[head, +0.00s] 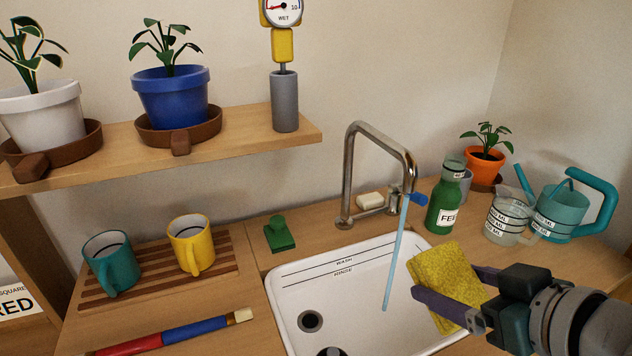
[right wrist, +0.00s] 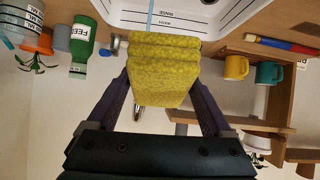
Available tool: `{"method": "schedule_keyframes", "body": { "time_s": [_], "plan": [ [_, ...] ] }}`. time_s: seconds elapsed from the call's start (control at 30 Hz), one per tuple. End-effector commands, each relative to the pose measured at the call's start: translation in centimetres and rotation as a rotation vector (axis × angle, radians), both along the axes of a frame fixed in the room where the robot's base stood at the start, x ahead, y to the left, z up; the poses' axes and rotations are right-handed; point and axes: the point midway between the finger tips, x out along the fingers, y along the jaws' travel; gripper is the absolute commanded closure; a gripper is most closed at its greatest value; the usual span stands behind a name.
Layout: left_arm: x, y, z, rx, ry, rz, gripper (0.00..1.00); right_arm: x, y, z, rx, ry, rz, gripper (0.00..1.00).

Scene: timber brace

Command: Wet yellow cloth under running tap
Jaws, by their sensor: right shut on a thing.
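The yellow cloth (head: 444,283), a folded, textured block, is held above the right side of the white sink. My right gripper (head: 455,300) is shut on it; in the right wrist view the cloth (right wrist: 163,68) sits between the two purple fingers. The chrome tap (head: 377,150) stands behind the sink with a blue lever. A thin blue stream of water (head: 395,255) runs from its spout into the sink. The cloth is just right of the stream and appears apart from it. The sink (head: 290,285) has a dark drain at its left. My left gripper is not in view.
A green bottle (head: 444,200), clear measuring jug (head: 507,220) and teal watering can (head: 565,212) stand right of the tap. Two mugs (head: 190,245) stand on a slatted rack at left. A shelf (head: 240,138) holds potted plants.

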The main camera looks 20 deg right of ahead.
Motion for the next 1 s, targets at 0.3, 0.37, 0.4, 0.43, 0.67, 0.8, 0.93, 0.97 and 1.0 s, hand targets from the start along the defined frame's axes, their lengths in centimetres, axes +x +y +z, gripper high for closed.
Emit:
{"method": "schedule_keyframes", "body": {
  "time_s": [0.3,0.37,0.4,0.43,0.67,0.8,0.93,0.97,1.0],
  "plan": [
    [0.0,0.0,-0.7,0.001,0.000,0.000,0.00,-2.2,-2.7,-1.8,0.000,-0.018,-0.014,0.60],
    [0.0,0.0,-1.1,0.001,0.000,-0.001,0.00,-1.8,-2.7,-2.0,0.000,-0.020,-0.014,0.60],
    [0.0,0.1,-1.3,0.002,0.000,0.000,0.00,-1.4,-2.7,-2.1,0.000,-0.020,-0.014,0.60],
    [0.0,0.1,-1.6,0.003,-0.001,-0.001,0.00,-1.1,-2.7,-2.1,0.002,-0.021,-0.013,0.60],
    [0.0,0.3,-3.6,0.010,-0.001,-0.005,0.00,1.4,-2.7,-2.7,0.002,-0.022,-0.013,0.60],
    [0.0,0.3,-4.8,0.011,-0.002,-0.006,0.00,2.9,-2.7,-3.0,0.003,-0.021,-0.013,0.60],
    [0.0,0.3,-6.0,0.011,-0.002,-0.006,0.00,4.3,-2.7,-3.3,0.002,-0.021,-0.012,0.60],
    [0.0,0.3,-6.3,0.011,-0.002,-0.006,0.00,4.6,-2.8,-3.4,0.002,-0.022,-0.013,0.60],
    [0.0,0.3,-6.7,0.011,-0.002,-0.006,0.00,5.0,-2.8,-3.5,0.002,-0.021,-0.013,0.60]
  ]
}}
